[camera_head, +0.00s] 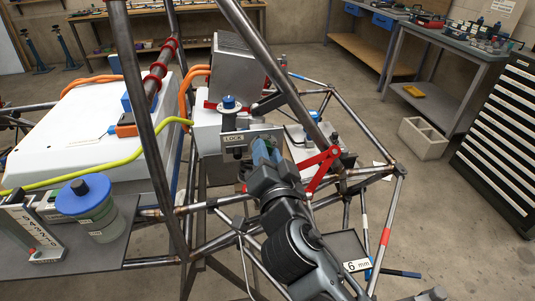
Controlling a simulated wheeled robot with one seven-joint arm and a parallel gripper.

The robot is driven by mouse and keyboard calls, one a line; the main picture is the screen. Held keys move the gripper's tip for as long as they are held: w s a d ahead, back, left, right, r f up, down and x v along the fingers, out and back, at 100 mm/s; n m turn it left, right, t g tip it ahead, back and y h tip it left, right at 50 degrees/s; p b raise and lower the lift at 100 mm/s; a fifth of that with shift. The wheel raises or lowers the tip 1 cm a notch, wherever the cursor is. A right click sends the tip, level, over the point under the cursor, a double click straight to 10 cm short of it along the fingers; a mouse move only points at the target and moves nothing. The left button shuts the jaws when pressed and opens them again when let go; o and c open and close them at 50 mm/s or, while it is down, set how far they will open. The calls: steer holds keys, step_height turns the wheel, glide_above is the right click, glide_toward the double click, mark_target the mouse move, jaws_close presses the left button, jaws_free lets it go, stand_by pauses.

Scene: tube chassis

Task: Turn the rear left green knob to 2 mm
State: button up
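My arm reaches up from the lower right into the tube frame. My gripper (262,158) is at its far end, just below a grey block with a label reading LOCK (233,138). Its fingers are small and partly hidden by my wrist, so I cannot tell whether they are open or shut, or whether they touch anything. I cannot make out a green knob; one may be hidden behind my arm. A white plate reading 6 mm (357,265) shows at the lower right of the chassis.
Dark tubes (150,100) cross close around my arm. A red bracket (322,165) stands right of my gripper. A blue-capped pale green reservoir (95,215) and a white battery case (90,120) are at left. A concrete block (422,138) sits on open floor.

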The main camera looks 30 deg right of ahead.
steer(key=c, duration=0.5)
steer(key=shift+o, duration=0.2)
steer(key=n+p, duration=0.2)
steer(key=n, duration=2.1)
steer(key=shift+a+n+p, duration=0.15)
steer(key=shift+n+p, duration=0.15)
steer(key=shift+p, duration=0.05)
steer(key=shift+f, duration=0.1)
